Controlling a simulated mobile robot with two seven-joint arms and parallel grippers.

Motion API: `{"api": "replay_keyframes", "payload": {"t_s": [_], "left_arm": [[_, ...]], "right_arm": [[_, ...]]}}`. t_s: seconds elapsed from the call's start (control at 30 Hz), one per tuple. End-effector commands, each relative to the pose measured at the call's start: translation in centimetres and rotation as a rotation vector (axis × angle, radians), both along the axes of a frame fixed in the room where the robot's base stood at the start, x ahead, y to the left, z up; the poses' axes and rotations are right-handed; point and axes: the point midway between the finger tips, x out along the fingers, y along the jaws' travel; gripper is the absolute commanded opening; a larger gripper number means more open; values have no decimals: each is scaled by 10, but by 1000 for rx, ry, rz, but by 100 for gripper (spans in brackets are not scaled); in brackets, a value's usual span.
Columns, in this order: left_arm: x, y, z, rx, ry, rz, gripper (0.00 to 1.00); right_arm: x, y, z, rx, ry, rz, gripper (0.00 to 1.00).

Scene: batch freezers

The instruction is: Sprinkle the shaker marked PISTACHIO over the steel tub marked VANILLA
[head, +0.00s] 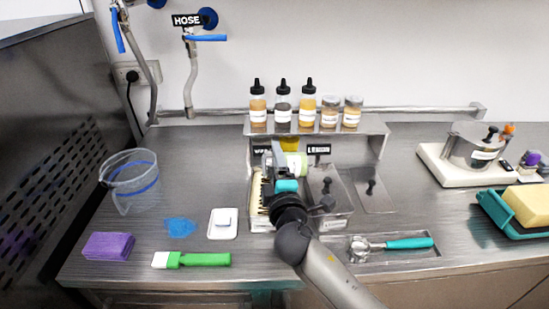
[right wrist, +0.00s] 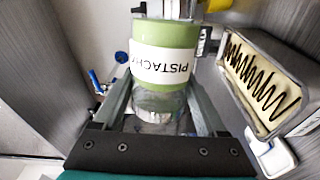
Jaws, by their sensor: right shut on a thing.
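My right gripper (head: 283,165) is shut on the shaker marked PISTACHIO (right wrist: 165,50), a green-filled clear jar with a white label. In the head view the shaker (head: 301,163) shows beside my fingers, above the back of the tubs; its exact tilt is hard to tell. A steel tub (head: 252,216) with cream-coloured contents stands below and left of it. In the right wrist view this tub (right wrist: 238,92) lies at the right, with a dark zigzag line on the contents. Its name plate (head: 261,150) is partly hidden by my gripper. My left gripper is not in view.
A lidded tub (head: 340,212) by the LEMON plate (head: 318,149) adjoins on the right. A shelf (head: 370,124) with bottles and jars stands behind.

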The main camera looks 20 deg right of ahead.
Motion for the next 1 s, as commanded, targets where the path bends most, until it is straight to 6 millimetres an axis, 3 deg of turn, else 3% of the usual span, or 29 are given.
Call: {"api": "replay_keyframes", "payload": {"t_s": [0.33,0.4,0.6,1.0], "left_arm": [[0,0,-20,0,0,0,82],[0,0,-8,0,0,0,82],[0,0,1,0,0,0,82],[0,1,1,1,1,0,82]], "right_arm": [[0,-1,-39,-266,43,0,17],[0,0,-36,-387,63,0,17],[1,2,-42,-591,95,0,17],[1,3,-45,-644,104,0,17]]}}
